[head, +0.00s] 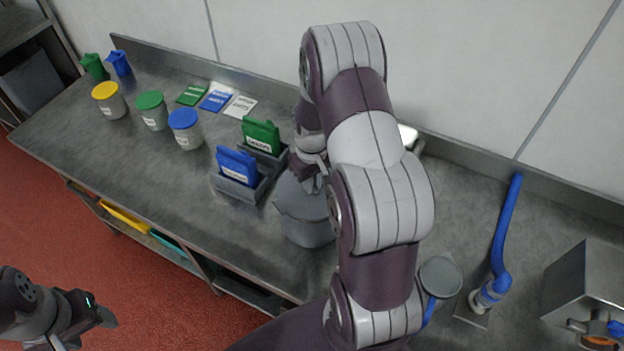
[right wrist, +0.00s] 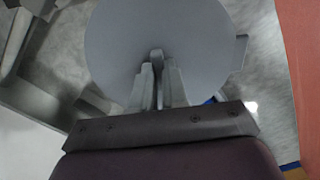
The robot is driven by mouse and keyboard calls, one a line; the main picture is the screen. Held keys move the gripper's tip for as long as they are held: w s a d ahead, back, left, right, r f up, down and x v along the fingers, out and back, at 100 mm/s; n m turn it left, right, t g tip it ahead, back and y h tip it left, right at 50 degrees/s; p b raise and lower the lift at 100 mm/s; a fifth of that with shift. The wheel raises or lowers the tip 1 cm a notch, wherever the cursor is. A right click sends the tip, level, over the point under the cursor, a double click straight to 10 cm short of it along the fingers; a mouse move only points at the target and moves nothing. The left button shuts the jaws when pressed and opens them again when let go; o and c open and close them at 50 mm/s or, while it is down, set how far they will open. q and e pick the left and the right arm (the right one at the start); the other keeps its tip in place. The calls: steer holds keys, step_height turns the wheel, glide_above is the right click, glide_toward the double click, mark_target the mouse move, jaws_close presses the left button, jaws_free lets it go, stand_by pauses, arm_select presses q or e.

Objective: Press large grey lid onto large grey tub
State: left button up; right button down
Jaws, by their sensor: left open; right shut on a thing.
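The large grey tub (head: 306,236) stands on the steel bench, partly hidden behind my right arm in the head view. The large grey lid (head: 290,196) is at the tub's top. In the right wrist view the lid (right wrist: 155,38) is a flat grey disc filling the upper middle. My right gripper (right wrist: 157,62) is shut on the lid's small central grip. I cannot tell whether the lid is fully seated. My left gripper (head: 104,312) is open and empty, away from the bench at lower left.
Grey holders with a blue packet (head: 237,166) and green packet (head: 261,135) stand close left of the tub. Yellow-, green- and blue-lidded jars (head: 186,129) stand farther left. A round grey item (head: 440,277), a blue-handled tool (head: 503,235) and a steel box (head: 588,285) are right.

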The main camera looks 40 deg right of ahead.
steer(key=shift+f+b, duration=0.4)
steer(key=shift+f, duration=0.2)
stand_by(0.6)
steer(key=c, duration=0.7)
jaws_free()
step_height(320, 180, up, 7)
steer(key=p, duration=0.6)
steer(key=shift+r, duration=0.1)
